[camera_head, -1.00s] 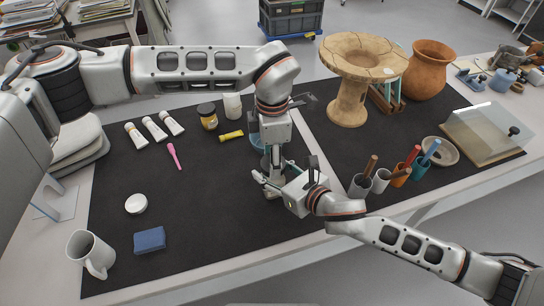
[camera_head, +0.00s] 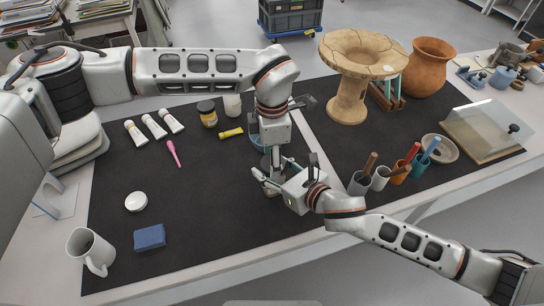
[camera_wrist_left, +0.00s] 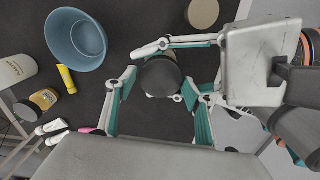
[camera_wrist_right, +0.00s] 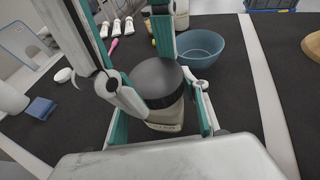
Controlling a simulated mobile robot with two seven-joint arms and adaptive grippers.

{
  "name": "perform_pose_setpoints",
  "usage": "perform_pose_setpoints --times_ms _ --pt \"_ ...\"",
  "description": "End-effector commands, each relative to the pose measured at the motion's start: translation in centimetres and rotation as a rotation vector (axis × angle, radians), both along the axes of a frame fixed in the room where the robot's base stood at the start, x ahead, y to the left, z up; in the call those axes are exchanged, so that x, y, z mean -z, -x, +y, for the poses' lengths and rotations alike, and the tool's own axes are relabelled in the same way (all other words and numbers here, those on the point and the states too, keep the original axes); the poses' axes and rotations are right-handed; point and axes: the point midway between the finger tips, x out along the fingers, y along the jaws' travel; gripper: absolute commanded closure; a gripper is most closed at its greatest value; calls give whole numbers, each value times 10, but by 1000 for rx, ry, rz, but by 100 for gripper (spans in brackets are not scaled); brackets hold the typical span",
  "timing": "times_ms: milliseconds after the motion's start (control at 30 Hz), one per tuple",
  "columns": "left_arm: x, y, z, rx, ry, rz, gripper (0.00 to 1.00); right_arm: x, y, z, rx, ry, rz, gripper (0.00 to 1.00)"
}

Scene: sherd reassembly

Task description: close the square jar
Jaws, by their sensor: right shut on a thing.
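The square jar (camera_wrist_right: 165,126) stands between the fingers of my right gripper (camera_wrist_right: 160,122) in the right wrist view; the gripper is shut on its body. A round dark grey lid (camera_wrist_right: 158,80) is on top of the jar; I cannot tell whether it is fully seated. The lid shows from above in the left wrist view (camera_wrist_left: 160,77). My left gripper (camera_wrist_left: 160,90) points down from above, with its fingers open on either side of the lid and a small gap visible. In the head view the two grippers, right (camera_head: 264,182) and left (camera_head: 273,165), mostly hide the jar.
A blue bowl (camera_wrist_left: 76,40) stands close by. A yellow tube (camera_head: 231,133), a yellow-labelled jar (camera_head: 207,113) and a white bottle (camera_head: 233,105) are behind. Cups with tools (camera_head: 380,182) stand to the right. The mat's front left holds a blue block (camera_head: 149,238) and a white lid-like disc (camera_head: 136,202).

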Motion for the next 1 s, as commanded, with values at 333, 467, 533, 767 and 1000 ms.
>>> perform_pose_setpoints --times_ms 333,467,533,767,1000 --pt "-1 2 1 -1 -3 7 39 3 -1 -2 5 4 5 100" --pt "-11 1 1 -1 -3 4 39 3 -1 -3 5 4 5 100" --pt "-19 1 1 -1 -2 4 39 3 -1 -3 6 5 4 100" --pt "-44 1 0 0 -1 3 39 3 -1 -3 6 6 3 100" --pt "-45 1 0 -1 -1 3 39 3 -1 -3 5 5 3 100"
